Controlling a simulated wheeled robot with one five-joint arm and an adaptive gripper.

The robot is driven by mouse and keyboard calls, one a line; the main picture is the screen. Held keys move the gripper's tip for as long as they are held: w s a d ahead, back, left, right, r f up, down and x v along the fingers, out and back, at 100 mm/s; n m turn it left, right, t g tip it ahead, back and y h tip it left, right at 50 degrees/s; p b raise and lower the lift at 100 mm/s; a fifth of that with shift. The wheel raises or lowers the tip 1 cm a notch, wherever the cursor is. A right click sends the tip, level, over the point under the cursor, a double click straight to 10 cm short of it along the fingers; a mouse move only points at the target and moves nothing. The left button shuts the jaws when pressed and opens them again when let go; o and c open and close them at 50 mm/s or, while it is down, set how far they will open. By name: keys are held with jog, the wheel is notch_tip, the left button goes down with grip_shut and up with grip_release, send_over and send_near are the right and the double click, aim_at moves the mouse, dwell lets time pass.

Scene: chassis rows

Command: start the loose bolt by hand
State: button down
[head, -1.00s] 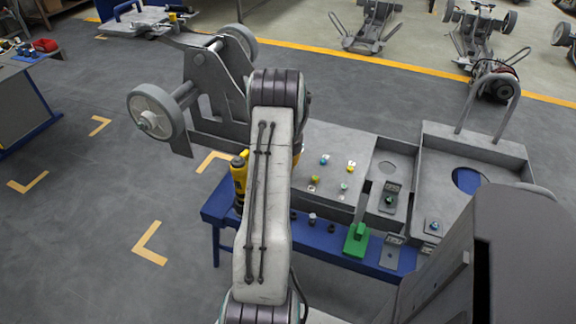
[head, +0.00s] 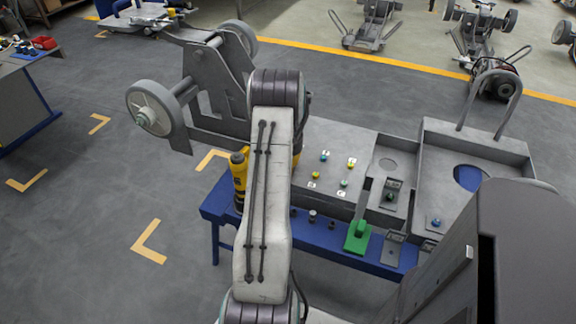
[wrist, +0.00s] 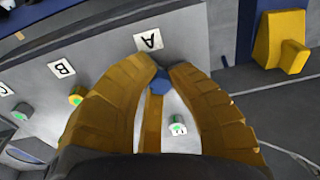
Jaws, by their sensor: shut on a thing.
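The bolt is at the fingertips, just below the white label A (wrist: 148,40) on the grey chassis plate (wrist: 108,45). I cannot tell whether its shank is in a hole. A yellow bolt with a green centre (wrist: 76,97) is beside label B (wrist: 61,68), and a green one (wrist: 20,113) is near label C.
A blue bench (head: 385,262) with a green block (head: 357,237) runs along the near side of the chassis. A yellow tool (head: 239,175) stands at its left end. A wheeled axle frame (head: 200,95) rises at the left.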

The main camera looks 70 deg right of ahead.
jog(key=c, duration=1.2)
grip_release()
jog(key=r, duration=1.2)
jog(key=shift+s+a, duration=0.15)
jog(key=shift+a, duration=0.25)
